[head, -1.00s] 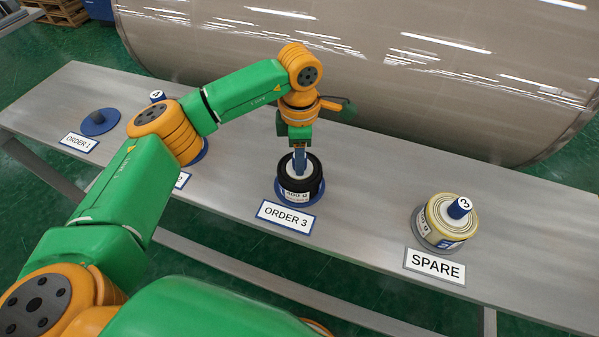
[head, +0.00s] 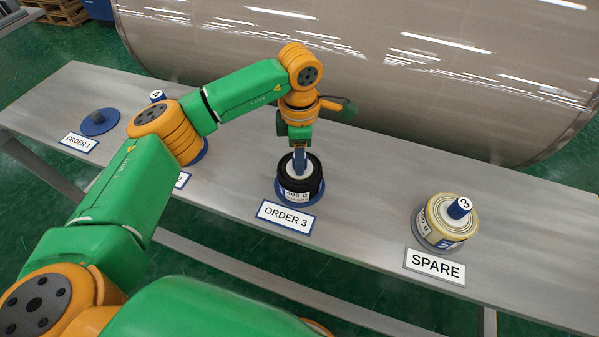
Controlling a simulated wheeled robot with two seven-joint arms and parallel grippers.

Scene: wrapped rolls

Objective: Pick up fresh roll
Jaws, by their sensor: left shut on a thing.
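A black roll (head: 301,184) with a white label stands on the round blue base behind the "ORDER 3" sign (head: 286,217). My left gripper (head: 300,166) points straight down into the top of this roll and is shut at its white core; the fingertips are partly hidden there. A yellowish roll (head: 436,228) with a blue plug marked 3 (head: 459,207) on top stands on a grey base behind the "SPARE" sign (head: 435,266). My right gripper does not show.
My left arm hides most of the second station. A huge wrapped roll (head: 380,70) lies behind the grey bench (head: 540,240). The bench between order 3 and spare is clear.

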